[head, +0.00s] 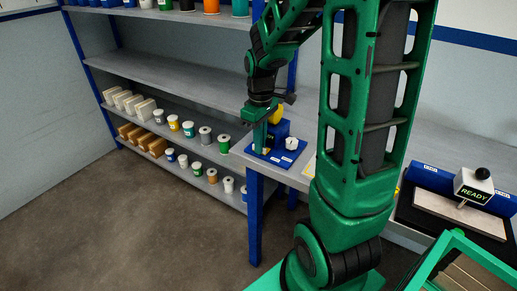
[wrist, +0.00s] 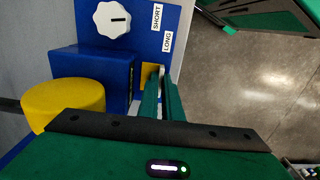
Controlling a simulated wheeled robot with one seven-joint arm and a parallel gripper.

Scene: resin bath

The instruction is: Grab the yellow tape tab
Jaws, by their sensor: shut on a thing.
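The blue tape dispenser (wrist: 95,72) stands at the end of the bench, and it also shows in the head view (head: 279,130). The yellow tape tab (wrist: 148,75) shows at the dispenser's front, right beside my fingertips; part of it is hidden by a finger. My gripper (wrist: 162,72) points at the tab with its two green fingers close together, shut on the tab. In the head view my gripper (head: 260,143) reaches down to the dispenser, and the tab is too small to make out there.
A yellow round part (wrist: 62,102) sits left of my fingers. A white knob (wrist: 112,19) lies beyond, by SHORT and LONG labels. The shelf rack (head: 150,70) holds several spools and boxes. Open floor (head: 150,220) lies in front. A READY sign (head: 474,190) stands at right.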

